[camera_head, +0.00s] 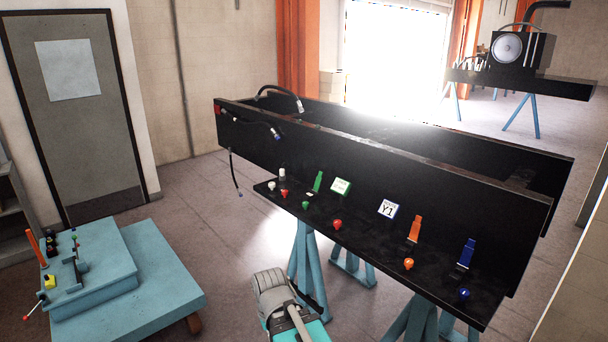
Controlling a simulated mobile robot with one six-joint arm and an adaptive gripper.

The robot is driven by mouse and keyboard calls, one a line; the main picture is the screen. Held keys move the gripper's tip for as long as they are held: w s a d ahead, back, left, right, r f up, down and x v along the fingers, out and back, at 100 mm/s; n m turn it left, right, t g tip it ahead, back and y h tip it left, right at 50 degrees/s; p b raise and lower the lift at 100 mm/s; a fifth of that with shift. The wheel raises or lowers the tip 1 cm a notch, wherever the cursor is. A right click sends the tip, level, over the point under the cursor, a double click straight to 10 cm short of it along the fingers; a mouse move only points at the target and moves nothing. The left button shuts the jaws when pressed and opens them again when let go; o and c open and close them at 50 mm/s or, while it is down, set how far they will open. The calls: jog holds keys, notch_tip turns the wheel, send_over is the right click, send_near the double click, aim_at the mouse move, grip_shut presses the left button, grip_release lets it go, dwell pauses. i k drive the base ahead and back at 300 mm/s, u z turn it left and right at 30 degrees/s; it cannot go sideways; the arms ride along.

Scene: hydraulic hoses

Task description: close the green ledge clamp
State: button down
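The green ledge clamp (318,181) is on the front ledge of the long black bench, left of a green-edged label. Its green lever stands up, leaning slightly. A small dark base shows at its foot. A green knob (305,205) sits on the ledge edge just in front of it. A grey and teal part of my arm shows at the bottom centre, well in front of the ledge. My gripper's fingers are not in view.
Orange (414,229) and blue (467,252) clamps stand further right on the ledge (360,236). Black hoses (254,127) hang at the bench's left end. A teal platform (150,290) is at lower left. Blue trestles (308,265) support the bench. Floor between is clear.

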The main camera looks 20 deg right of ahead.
aim_at(317, 187)
jog(key=u, duration=1.55)
jog(key=i, duration=1.7)
jog(key=z, duration=1.2)
